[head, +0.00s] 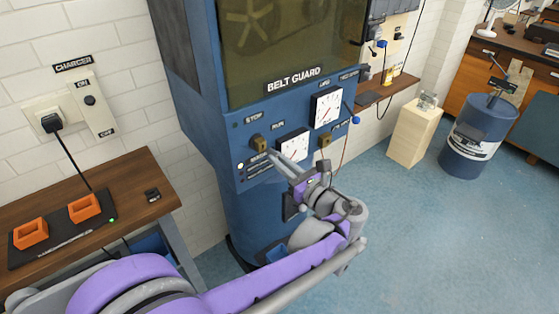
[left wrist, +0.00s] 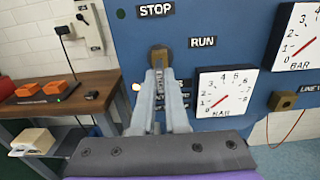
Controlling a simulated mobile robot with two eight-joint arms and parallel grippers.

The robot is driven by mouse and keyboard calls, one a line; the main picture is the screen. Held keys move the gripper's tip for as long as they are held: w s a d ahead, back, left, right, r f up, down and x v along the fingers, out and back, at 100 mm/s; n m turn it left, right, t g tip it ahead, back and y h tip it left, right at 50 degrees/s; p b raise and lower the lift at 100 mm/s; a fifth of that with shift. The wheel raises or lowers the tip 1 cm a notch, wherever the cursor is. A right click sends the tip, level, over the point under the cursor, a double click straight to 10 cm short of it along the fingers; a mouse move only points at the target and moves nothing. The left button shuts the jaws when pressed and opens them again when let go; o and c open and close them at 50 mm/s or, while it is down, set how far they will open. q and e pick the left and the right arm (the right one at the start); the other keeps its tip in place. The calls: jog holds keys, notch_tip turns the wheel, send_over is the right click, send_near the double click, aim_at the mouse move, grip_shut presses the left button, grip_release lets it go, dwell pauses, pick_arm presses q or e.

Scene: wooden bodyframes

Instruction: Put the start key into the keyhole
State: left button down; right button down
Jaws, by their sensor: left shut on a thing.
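My left gripper (head: 273,154) reaches the blue machine panel (head: 234,122) below the STOP and RUN labels. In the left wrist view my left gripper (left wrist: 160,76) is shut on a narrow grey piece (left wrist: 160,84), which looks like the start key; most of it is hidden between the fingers. Directly ahead of the fingertips is a brass block (left wrist: 158,53) on the panel, which looks like the keyhole. It also shows in the head view (head: 258,142). The fingertips overlap its lower edge in the left wrist view. I cannot tell whether the key is inside it.
A second brass block (head: 324,140) and two white gauges (head: 292,148) sit to the right on the panel. At left, a wooden table (head: 125,182) bears orange blocks (head: 84,208). A blue drum (head: 474,135) and pale box (head: 412,135) stand right. The floor between is clear.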

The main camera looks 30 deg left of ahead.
pick_arm(q)
jog(key=shift+x, duration=1.5)
jog(key=c, duration=0.8)
grip_release()
jog(key=shift+c, duration=0.2)
jog(key=shift+d, duration=0.1)
jog(key=b+v, duration=0.1)
jog(key=v, duration=0.9)
jog(key=shift+s+d, duration=0.2)
jog(key=shift+d, duration=0.1)
